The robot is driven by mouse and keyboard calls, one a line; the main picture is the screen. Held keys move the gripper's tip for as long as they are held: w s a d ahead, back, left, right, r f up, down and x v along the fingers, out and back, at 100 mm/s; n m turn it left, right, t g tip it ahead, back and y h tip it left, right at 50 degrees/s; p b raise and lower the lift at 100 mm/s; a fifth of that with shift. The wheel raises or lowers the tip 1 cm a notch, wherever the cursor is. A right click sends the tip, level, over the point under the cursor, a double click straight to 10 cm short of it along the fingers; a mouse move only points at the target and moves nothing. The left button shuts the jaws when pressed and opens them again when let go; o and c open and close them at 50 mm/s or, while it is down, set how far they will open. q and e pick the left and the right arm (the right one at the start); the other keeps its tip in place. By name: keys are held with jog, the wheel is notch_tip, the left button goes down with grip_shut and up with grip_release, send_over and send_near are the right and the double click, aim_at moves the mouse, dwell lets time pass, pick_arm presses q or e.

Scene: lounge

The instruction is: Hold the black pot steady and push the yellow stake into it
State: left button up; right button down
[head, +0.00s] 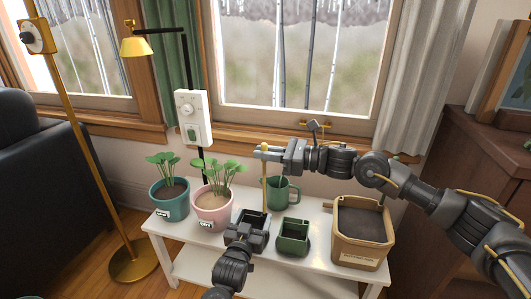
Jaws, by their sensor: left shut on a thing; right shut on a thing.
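The black pot (259,221) stands near the front of the white table, partly hidden by my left gripper (246,235). My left gripper is shut on the pot from the front. The yellow stake (264,185) is upright above the pot, a thin rod with a wider top. My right gripper (270,153) comes in from the right and is shut on the stake near its top. The stake's lower end reaches the pot's opening; I cannot tell how deep it sits.
A teal pot (172,204) and a pink pot (212,217), both with seedlings, stand to the left. A green mug (285,194) is behind, and a green square pot (293,240) is to the right. A tan planter box (361,248) fills the table's right end.

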notch_tip(320, 180, down, 7)
dwell(3.2)
jog(key=c, duration=1.3)
grip_release()
jog(key=shift+r, duration=0.1)
jog(key=v, duration=1.2)
jog(key=shift+r, duration=0.1)
pick_arm(q)
jog(key=o, duration=1.1)
jog(key=shift+c, duration=0.2)
